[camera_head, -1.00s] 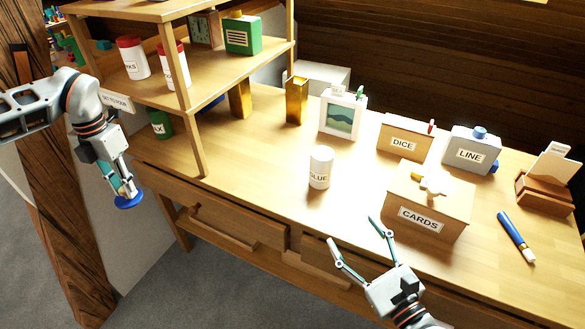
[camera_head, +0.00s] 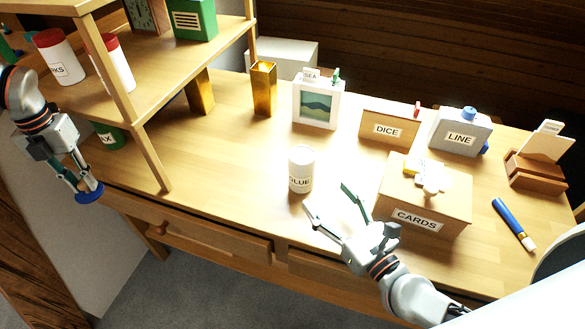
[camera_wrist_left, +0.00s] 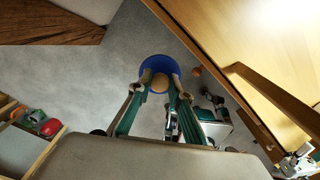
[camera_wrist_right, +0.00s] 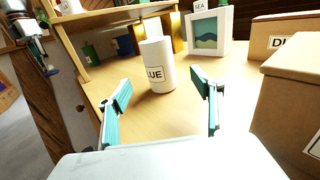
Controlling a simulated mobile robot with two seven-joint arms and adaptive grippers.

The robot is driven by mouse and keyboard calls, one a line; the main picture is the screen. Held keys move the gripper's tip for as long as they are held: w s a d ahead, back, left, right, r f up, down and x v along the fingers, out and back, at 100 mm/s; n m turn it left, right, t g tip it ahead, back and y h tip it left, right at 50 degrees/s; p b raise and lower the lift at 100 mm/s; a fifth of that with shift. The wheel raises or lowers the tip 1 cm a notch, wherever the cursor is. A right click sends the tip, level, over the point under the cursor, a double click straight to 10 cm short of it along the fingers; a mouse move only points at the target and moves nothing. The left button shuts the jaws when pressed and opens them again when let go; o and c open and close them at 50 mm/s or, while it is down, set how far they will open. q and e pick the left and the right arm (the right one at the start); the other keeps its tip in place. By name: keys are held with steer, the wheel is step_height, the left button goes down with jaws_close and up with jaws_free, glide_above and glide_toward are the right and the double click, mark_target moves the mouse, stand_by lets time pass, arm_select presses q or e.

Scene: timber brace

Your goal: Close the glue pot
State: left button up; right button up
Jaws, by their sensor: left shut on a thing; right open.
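The glue pot (camera_head: 301,170) is a white cylinder labelled GLUE, upright on the workbench; it also shows in the right wrist view (camera_wrist_right: 158,68). Its top looks pale, with no blue cover on it. My left gripper (camera_head: 84,184) is shut on a blue round lid (camera_head: 89,192), held out past the bench's left end, over the floor. In the left wrist view the lid (camera_wrist_left: 159,65) sits between the fingertips, with a tan round part at its middle. My right gripper (camera_head: 330,202) is open and empty, just in front of the pot, its fingers pointing towards it without touching.
A CARDS box (camera_head: 423,205) stands right of the pot. A DICE box (camera_head: 388,130), LINE box (camera_head: 460,133), framed picture (camera_head: 317,105) and gold vase (camera_head: 263,90) stand behind. A shelf post (camera_head: 152,160) rises between my left gripper and the pot. The bench (camera_head: 225,165) left of the pot is clear.

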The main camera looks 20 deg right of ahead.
mark_target(310, 176)
arm_select(q)
step_height(310, 176, up, 3)
steer(key=shift+w+f+p, duration=0.1)
steer(key=shift+w+p, duration=0.05)
steer(key=shift+p, duration=0.6)
arm_select(e)
steer(key=x, duration=0.5)
steer(key=shift+w+a+r, duration=0.1)
steer(key=shift+w+r, duration=0.1)
steer(key=shift+w, duration=0.05)
steer(key=shift+w+a+f, duration=0.1)
steer(key=shift+w+f, duration=0.05)
steer(key=shift+w, duration=0.3)
arm_select(q)
steer(key=shift+r+p, duration=0.45)
steer(key=shift+r, duration=0.35)
arm_select(e)
steer(key=shift+x, duration=2.6)
steer(key=shift+a+f, duration=0.1)
steer(key=shift+a, duration=0.05)
steer(key=c, duration=1.3)
